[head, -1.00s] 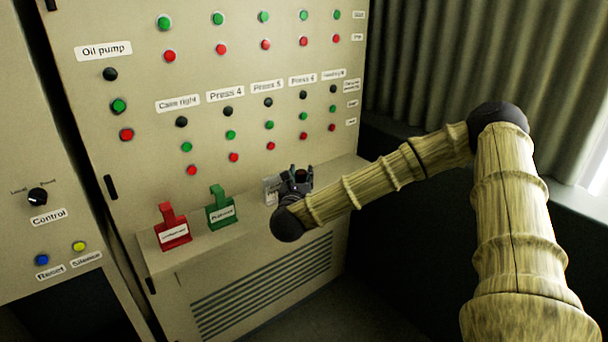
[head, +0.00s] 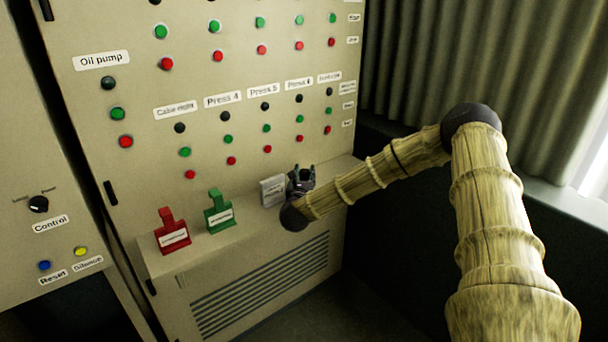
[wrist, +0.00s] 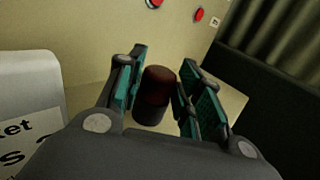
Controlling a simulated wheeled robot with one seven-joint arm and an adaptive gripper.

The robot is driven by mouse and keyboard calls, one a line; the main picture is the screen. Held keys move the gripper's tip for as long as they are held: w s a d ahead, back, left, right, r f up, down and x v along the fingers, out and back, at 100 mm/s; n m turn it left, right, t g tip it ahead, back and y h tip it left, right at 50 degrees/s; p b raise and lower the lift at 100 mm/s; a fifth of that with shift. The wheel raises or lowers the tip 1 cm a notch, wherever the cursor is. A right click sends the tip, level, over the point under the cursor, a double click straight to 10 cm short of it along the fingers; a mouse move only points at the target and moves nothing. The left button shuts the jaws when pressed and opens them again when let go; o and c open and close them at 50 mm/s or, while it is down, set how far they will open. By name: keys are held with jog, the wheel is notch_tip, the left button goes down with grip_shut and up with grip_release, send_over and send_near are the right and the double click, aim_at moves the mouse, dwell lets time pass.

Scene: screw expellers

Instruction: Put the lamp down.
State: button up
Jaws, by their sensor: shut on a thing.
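The lamp is a small dark cylinder with a dull red top (wrist: 158,88). It stands between the fingers in the wrist view. My gripper (head: 301,174) is shut on it, just above or at the right part of the cabinet's ledge. The same gripper shows in the wrist view (wrist: 160,95) with a finger on each side of the lamp. In the head view the lamp is too dark and small to make out well. I cannot tell whether its base touches the ledge.
A white box with lettering (head: 273,190) stands on the ledge (head: 250,217) just left of my gripper. A green tag holder (head: 219,212) and a red one (head: 171,232) stand farther left. The button panel (head: 230,115) rises behind. Bare ledge shows right of the gripper.

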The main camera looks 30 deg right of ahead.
jog(key=shift+f, duration=0.15)
jog(key=shift+f, duration=0.15)
jog(key=o, duration=1)
jog(key=shift+o, duration=0.2)
jog(key=shift+s+a, duration=0.15)
jog(key=shift+s, duration=0.1)
jog(key=b+v, duration=0.2)
jog(key=v, duration=0.9)
jog(key=shift+s+a+b, duration=0.15)
jog(key=shift+s+b, duration=0.05)
jog(key=shift+b, duration=0.2)
